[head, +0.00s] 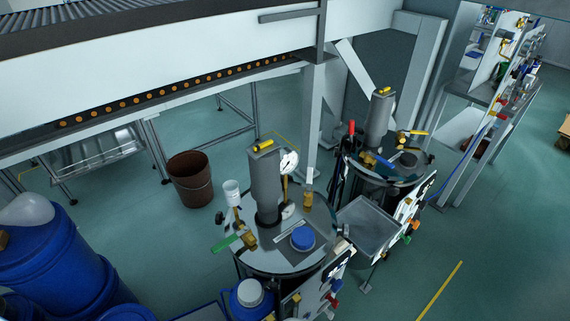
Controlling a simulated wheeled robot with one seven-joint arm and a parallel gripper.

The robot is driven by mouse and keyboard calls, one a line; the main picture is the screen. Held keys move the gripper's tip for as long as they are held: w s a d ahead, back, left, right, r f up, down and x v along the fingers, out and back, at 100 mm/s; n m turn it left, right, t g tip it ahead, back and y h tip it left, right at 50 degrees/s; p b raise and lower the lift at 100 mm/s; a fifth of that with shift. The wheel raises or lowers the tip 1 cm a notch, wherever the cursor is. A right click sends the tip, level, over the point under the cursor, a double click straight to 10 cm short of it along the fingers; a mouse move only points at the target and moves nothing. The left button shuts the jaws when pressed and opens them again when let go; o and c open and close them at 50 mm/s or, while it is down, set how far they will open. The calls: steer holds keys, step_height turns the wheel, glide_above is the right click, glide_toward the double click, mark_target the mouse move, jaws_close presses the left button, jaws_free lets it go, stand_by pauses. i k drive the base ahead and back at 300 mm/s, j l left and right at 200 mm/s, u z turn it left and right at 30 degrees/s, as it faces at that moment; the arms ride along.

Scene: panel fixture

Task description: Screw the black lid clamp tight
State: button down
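My gripper is not in view. The near vessel's round metal lid (270,258) carries a grey column, a dial gauge (289,161), a blue cap (302,239) and a green-handled valve (226,243). A second vessel with a round lid (413,168) stands behind it to the right, with a red handle (351,129) and yellow handles on it. Dark parts show around both lid rims. They are too small for me to tell which is the black lid clamp or how tight it is.
A brown bin (190,179) stands left of the near vessel. Blue drums (60,262) fill the lower left. A metal tray (368,228) lies between the vessels. A conveyor frame (170,75) crosses above, with a post beside the vessels. The floor at right is mostly clear.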

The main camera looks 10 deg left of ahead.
mark_target(271, 286)
steer(key=u, duration=1.25)
